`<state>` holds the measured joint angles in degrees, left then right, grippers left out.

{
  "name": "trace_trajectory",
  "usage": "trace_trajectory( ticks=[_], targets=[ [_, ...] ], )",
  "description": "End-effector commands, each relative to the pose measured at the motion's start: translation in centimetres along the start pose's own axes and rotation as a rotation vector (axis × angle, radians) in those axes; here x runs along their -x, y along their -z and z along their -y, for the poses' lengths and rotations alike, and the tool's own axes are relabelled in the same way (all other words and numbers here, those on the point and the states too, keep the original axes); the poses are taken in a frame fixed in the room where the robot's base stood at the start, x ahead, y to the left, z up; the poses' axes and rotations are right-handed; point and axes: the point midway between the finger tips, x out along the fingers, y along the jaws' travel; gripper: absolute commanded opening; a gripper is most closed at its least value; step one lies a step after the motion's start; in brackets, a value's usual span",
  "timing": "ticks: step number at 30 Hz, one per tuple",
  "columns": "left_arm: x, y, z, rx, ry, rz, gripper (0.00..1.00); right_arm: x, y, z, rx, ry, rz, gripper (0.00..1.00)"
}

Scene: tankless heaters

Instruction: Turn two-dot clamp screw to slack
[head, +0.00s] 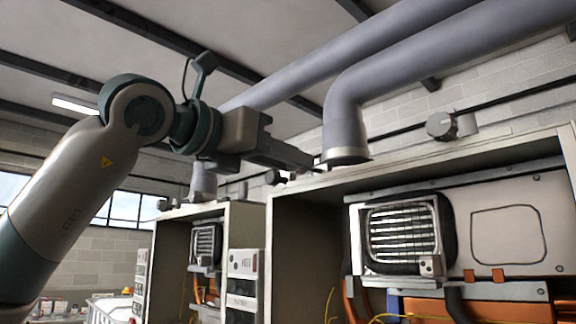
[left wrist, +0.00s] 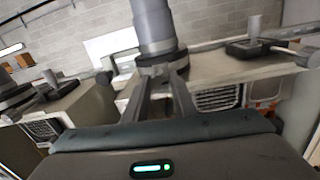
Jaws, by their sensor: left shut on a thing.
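A grey flue pipe (head: 344,115) comes down onto the near heater cabinet, with a metal clamp collar (head: 345,157) around its lower end. My left gripper (head: 308,162) reaches in from the left at the collar's left side. In the left wrist view, its two fingers (left wrist: 163,82) converge at the front of the collar (left wrist: 160,62) below the pipe (left wrist: 153,25). The gripper is shut on a small part there, apparently the clamp screw, which the fingertips hide. I cannot make out its dots or how far it is turned. My right gripper is not in view.
The near cabinet (head: 300,190) is open, with a grille (head: 402,237) and cables inside. A second cabinet (head: 170,225) with its own pipe stands behind at left. Another pipe runs overhead.

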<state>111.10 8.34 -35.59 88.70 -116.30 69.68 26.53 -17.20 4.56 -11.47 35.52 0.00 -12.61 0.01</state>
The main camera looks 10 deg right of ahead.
Motion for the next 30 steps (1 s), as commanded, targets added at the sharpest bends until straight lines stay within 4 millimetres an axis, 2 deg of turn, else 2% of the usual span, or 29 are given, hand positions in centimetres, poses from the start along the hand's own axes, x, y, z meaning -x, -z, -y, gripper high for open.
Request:
trace_trajectory(
  ticks=[1,15,30],
  targets=[
    [0.0,0.3,0.0,0.022,-0.001,0.001,0.02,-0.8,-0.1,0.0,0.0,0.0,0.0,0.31],
    [0.1,0.5,-0.1,0.395,0.001,-0.013,0.02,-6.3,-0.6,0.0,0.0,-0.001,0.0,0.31],
    [0.0,0.3,-0.2,0.864,0.005,-0.034,0.02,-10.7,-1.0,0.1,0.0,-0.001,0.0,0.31]
  ],
)
